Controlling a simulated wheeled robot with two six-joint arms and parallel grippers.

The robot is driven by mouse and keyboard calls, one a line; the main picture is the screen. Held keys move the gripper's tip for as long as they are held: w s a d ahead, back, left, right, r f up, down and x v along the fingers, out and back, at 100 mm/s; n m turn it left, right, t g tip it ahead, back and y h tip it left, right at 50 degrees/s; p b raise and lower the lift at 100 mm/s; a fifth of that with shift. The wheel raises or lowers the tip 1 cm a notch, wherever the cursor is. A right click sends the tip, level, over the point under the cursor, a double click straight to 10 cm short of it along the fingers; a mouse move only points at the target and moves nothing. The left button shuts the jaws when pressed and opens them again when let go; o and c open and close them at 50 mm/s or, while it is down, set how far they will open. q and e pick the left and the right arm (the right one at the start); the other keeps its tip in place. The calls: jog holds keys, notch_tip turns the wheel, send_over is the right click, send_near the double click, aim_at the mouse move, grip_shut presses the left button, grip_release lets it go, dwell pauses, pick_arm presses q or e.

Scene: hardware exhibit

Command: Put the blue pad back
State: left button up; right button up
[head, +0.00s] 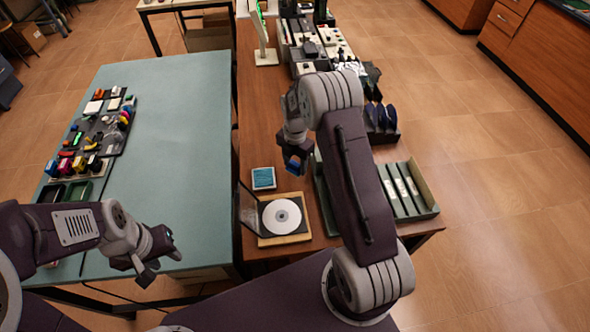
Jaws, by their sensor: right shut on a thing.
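My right gripper (299,152) is above the brown wooden table, shut on a small dark blue piece, the blue pad (293,164). Most of the pad is hidden by the fingers. A flat light blue square (263,178) with a pale border lies on the table just left of and below this gripper. My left gripper (162,264) is over the near edge of the green table, away from the blue things. Its fingers look spread and empty.
A disc player (282,216) with its lid raised stands at the near table end. A green tray with grey cases (405,190) is to the right. The green table (185,130) is mostly bare, with several small parts on a dark board (102,127).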

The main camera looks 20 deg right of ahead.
aim_at(295, 171)
notch_tip(295, 171, down, 4)
jog(key=shift+r, duration=0.2)
jog(key=shift+w+f, duration=0.1)
jog(key=shift+f, duration=0.15)
jog(key=shift+f, duration=0.2)
jog(key=o, duration=1.3)
